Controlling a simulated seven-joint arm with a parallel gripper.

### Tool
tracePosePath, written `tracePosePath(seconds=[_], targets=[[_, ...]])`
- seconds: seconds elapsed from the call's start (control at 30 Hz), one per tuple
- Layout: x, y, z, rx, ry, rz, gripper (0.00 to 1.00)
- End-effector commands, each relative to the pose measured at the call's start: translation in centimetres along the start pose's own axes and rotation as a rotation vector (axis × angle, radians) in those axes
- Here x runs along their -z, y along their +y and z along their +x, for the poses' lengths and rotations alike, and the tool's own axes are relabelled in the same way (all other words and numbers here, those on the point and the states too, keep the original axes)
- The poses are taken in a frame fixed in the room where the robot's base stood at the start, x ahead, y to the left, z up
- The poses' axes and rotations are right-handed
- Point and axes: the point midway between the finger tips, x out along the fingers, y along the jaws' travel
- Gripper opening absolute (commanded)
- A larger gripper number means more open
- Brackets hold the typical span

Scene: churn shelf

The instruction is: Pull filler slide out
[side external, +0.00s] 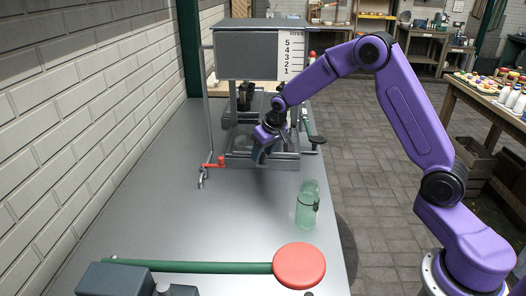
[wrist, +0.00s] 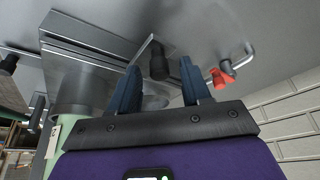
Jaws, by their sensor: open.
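The filler slide appears to be the low grey metal tray (side external: 290,157) at the base of the filler stand. In the wrist view a grey ribbed metal part (wrist: 85,38) shows, with a flat bracket carrying a dark knob (wrist: 159,65). My gripper (side external: 259,152) is at the near edge of the tray, pointing down. In the wrist view its two blue fingers are apart, with the knob showing between and beyond them. I cannot tell whether they touch it. My gripper hides part of the tray's front in the side view.
A grey tank (side external: 247,55) with a litre scale stands above the tray. A red-handled tap (side external: 220,162) is to its left. A green glass jar (side external: 307,207) stands nearer on the bench (side external: 210,220). A green lever with a red disc (side external: 299,266) crosses the front.

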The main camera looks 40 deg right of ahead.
Motion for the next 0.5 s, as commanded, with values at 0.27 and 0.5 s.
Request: tracePosePath(seconds=[0.27, 0.5], targets=[[0.01, 0.0, -0.01, 0.0, 0.0, 0.0, 0.28], [0.0, -0.02, -0.03, 0.0, 0.0, 0.0, 0.0]])
